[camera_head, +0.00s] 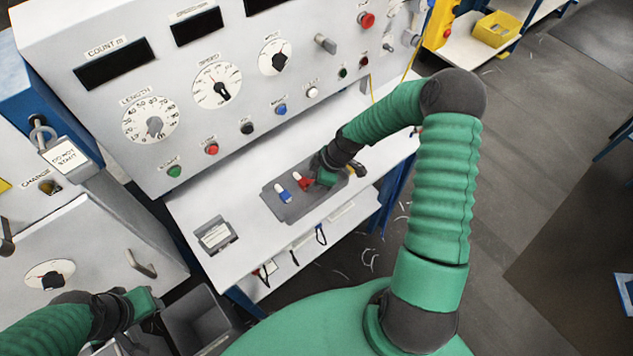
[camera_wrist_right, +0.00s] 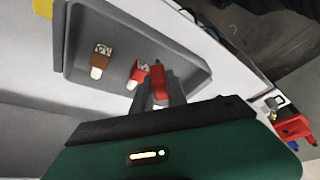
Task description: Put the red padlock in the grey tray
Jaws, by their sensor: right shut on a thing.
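The grey tray (camera_head: 272,205) lies on the white shelf below the control panel; it also shows in the wrist view (camera_wrist_right: 190,62). The red padlock (camera_head: 304,182) is over or in the tray, at my right gripper (camera_head: 316,180).
A blue padlock (camera_head: 283,195) is in the tray, left of the red one. The wrist view shows a brown piece (camera_wrist_right: 102,54) in the tray. A small grey holder (camera_head: 214,236) sits on the shelf's left. A dark bin (camera_head: 195,320) is below. The panel rises behind.

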